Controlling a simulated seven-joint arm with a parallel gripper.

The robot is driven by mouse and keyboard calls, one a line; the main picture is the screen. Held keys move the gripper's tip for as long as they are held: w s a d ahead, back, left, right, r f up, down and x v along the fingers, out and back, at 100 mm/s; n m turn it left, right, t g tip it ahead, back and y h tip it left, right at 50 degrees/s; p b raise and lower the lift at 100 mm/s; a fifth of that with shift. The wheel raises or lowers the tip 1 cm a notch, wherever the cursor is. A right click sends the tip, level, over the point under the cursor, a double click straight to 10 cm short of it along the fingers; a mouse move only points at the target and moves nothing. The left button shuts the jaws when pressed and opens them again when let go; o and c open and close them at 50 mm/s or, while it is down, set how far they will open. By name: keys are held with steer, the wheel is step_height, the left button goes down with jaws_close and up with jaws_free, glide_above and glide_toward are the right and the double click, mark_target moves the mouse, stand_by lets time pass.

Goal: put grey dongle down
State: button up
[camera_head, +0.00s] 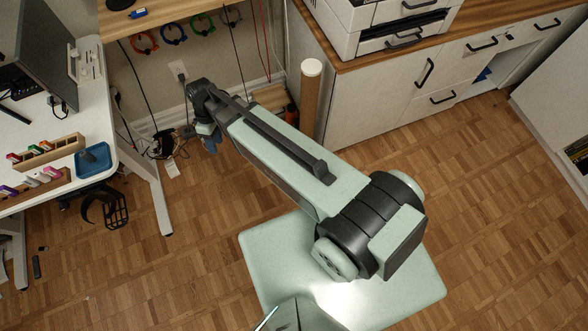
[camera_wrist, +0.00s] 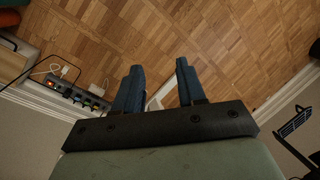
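My gripper (camera_head: 209,143) hangs over the floor to the right of the white desk, with its blue fingers pointing down. In the wrist view, the two blue fingers of my gripper (camera_wrist: 158,80) stand apart, and I see nothing held between them. I cannot make out a grey dongle for certain in either view. A blue tray (camera_head: 103,171) sits near the right edge of the white desk, apart from my gripper. A small dark item (camera_head: 89,157) lies in the tray, too small to name.
Wooden racks (camera_head: 66,149) with several coloured sticks stand on the white desk (camera_head: 84,122) beside a monitor (camera_head: 40,40). A power strip (camera_wrist: 75,95) with plugs and cables lies near the wall. A cardboard tube (camera_head: 310,100) stands by the cabinets. Open floor lies to the right.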

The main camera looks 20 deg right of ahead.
steer(key=s+d+f+m+g+h, duration=0.15)
steer(key=s+d+f+m, duration=0.45)
steer(key=s+d+f, duration=0.7)
steer(key=s+d+f+m+g, duration=0.1)
steer(key=s+d+f+m, duration=0.1)
steer(key=s+d, duration=0.2)
steer(key=s+d+f+m+g, duration=0.1)
steer(key=s+d, duration=0.4)
steer(key=s, duration=0.5)
steer(key=shift+s+d+f+m, duration=0.25)
steer(key=shift+f+m, duration=0.5)
steer(key=shift+m, duration=0.35)
